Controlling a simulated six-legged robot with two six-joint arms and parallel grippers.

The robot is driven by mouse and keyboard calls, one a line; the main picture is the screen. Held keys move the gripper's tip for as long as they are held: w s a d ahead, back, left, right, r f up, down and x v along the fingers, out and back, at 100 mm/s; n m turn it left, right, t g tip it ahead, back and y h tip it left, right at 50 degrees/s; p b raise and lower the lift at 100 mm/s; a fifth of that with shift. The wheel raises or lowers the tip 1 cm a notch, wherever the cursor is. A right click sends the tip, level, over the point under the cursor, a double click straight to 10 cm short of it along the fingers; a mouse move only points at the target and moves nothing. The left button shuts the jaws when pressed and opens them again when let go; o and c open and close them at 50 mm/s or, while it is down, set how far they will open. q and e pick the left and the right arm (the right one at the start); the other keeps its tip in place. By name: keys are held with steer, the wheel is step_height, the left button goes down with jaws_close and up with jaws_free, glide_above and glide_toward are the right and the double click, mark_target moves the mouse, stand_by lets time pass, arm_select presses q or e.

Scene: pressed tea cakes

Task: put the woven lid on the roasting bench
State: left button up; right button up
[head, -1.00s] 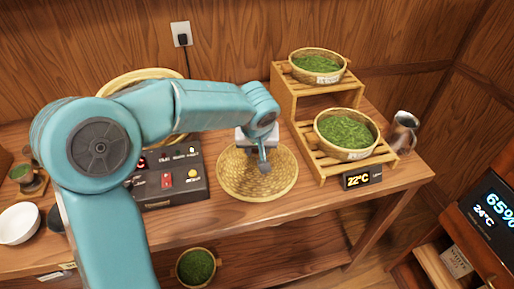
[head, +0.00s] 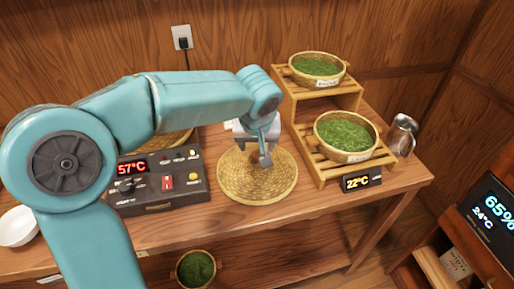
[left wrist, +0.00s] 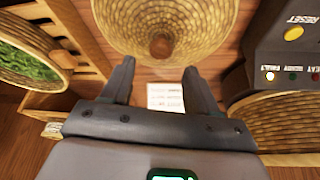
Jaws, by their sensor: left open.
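The woven lid (head: 242,187) is a round, tan, coiled disc lying flat on the wooden bench (head: 300,218), between the control box and the slatted stand. In the left wrist view the lid (left wrist: 205,30) fills the top middle, with its small round knob (left wrist: 160,45) towards me. My left gripper (head: 262,155) is over the far half of the lid in the head view and hides part of it. In the left wrist view its two fingers (left wrist: 158,70) are apart, with nothing held between them. My right gripper does not show.
A control box (head: 165,180) reading 57°C stands left of the lid. The slatted stand (head: 310,160) on the right bears two baskets of green leaves (head: 345,135). A metal jug (head: 402,135) stands at the right end. A white label (left wrist: 165,97) shows beyond my fingers.

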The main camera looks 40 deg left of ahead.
arm_select(q)
steer(key=v, duration=0.6)
steer(key=shift+r, duration=0.3)
steer(key=shift+s+d+f, duration=0.1)
